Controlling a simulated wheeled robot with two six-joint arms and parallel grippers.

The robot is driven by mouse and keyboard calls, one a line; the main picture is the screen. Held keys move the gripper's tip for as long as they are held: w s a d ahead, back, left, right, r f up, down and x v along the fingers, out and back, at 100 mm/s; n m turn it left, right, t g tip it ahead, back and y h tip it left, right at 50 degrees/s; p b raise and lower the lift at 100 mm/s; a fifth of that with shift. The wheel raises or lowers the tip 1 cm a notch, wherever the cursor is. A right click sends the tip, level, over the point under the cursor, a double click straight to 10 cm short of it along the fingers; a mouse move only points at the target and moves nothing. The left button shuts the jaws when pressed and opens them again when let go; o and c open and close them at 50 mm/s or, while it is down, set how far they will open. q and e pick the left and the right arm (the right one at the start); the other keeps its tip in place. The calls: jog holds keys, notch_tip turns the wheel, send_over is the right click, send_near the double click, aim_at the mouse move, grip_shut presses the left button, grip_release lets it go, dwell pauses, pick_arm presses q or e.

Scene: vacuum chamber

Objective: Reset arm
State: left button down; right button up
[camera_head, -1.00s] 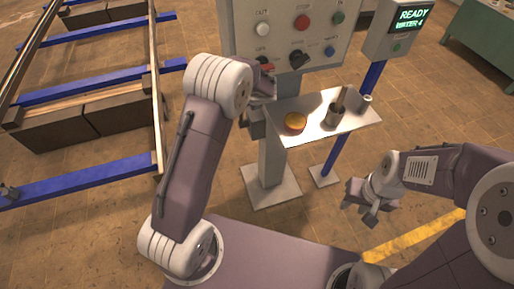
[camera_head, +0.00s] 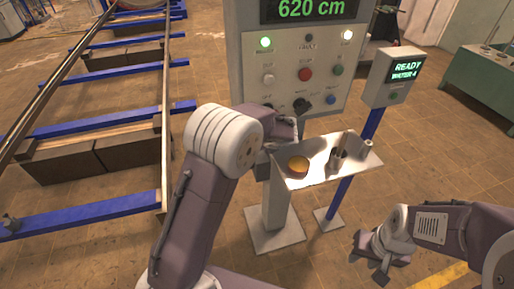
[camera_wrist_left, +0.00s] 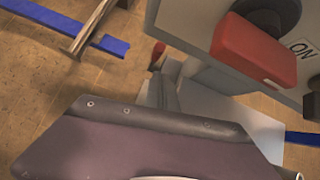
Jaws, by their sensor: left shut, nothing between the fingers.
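My left arm reaches up to the control panel (camera_head: 333,80) in the head view. My left gripper (camera_head: 284,128) is partly hidden behind its own wrist, close to the panel's lower left. In the left wrist view, its purple body fills the bottom and its narrow finger part (camera_wrist_left: 165,92) is shut with nothing held. A red switch handle (camera_wrist_left: 255,50) on a black knob, beside an "ON" label, is near it at the upper right; I see a gap between them. My right gripper (camera_head: 371,259) hangs open and empty above the floor at the lower right.
A small tray (camera_head: 325,173) below the panel holds a round yellow-topped item (camera_head: 298,165) and a cup (camera_head: 337,160). A "READY" display box (camera_head: 396,77) stands on a blue post. Blue-beamed rails (camera_head: 85,215) lie left. Floor between is clear.

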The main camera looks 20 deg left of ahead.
pick_arm(q)
jog(key=s+a+r+n, duration=0.3)
jog(key=s+a+r, duration=0.2)
jog(key=s, duration=0.1)
jog(key=s+d+f+n+g+h, duration=0.2)
jog(key=s+f+n, duration=0.3)
jog(key=s+n, duration=0.6)
jog(key=s+d+f+n+g+h, duration=0.3)
jog(key=s+d+f+n, duration=0.1)
jog(key=s+n, duration=0.7)
jog(key=shift+d+f+n, duration=0.15)
jog(key=shift+f+n, duration=0.4)
jog(key=shift+n, duration=0.55)
jog(key=shift+s, duration=0.15)
